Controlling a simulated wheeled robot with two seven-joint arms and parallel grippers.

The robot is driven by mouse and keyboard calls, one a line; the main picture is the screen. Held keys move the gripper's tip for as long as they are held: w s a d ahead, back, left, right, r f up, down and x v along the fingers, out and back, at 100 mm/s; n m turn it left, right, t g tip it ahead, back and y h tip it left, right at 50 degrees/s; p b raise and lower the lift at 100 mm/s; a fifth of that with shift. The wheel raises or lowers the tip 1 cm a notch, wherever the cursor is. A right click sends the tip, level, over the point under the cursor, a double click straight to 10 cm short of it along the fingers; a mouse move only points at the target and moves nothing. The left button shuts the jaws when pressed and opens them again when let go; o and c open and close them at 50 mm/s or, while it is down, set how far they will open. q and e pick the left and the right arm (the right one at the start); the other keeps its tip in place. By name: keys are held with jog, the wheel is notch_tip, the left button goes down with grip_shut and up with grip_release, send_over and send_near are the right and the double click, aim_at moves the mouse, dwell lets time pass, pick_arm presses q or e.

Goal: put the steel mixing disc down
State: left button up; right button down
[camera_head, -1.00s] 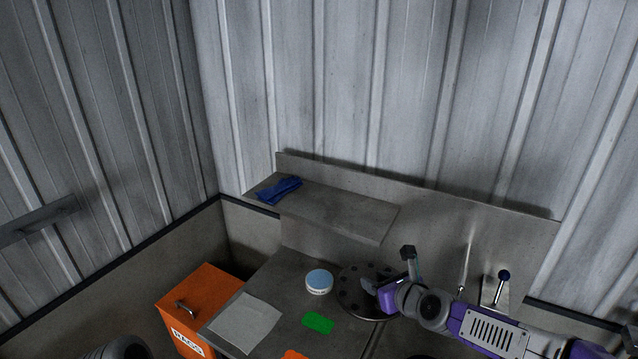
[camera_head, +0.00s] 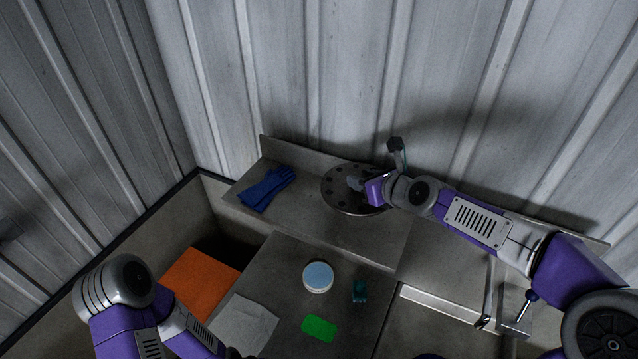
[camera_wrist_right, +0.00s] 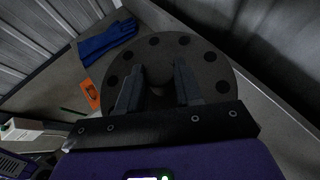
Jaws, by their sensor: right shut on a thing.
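The steel mixing disc (camera_head: 336,198) is a round grey plate with a ring of dark holes. It lies roughly flat at the right part of the raised grey shelf (camera_head: 310,218), overlapping the back panel in the head view. I cannot tell whether it touches the shelf. My right gripper (camera_head: 357,184) is shut on the disc's central hub. In the right wrist view my gripper's fingers (camera_wrist_right: 158,85) stand either side of the hub, and the disc (camera_wrist_right: 205,62) spreads beyond them. My left arm shows at lower left of the head view, its gripper out of sight.
Blue gloves (camera_head: 267,188) lie on the shelf's left part. On the lower bench are a white round tub with a blue lid (camera_head: 318,277), a teal item (camera_head: 360,291), a green pad (camera_head: 319,328) and a pale sheet (camera_head: 244,325). An orange bin (camera_head: 200,283) stands left.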

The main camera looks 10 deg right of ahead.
pick_arm(q)
jog(key=shift+s+f+b, duration=0.2)
jog(key=shift+s+b, duration=0.1)
jog(key=shift+s, duration=0.05)
pick_arm(e)
jog(key=f, duration=0.3)
jog(key=s+f, duration=0.1)
jog(key=f, duration=0.1)
pick_arm(q)
jog(key=shift+w+f+b, duration=0.15)
jog(key=shift+f+b, duration=0.15)
pick_arm(e)
jog(key=shift+w+f, duration=0.2)
jog(key=shift+f, duration=2.05)
jog(key=c, duration=0.8)
grip_release()
jog(key=shift+f, duration=0.2)
jog(key=shift+o, duration=0.2)
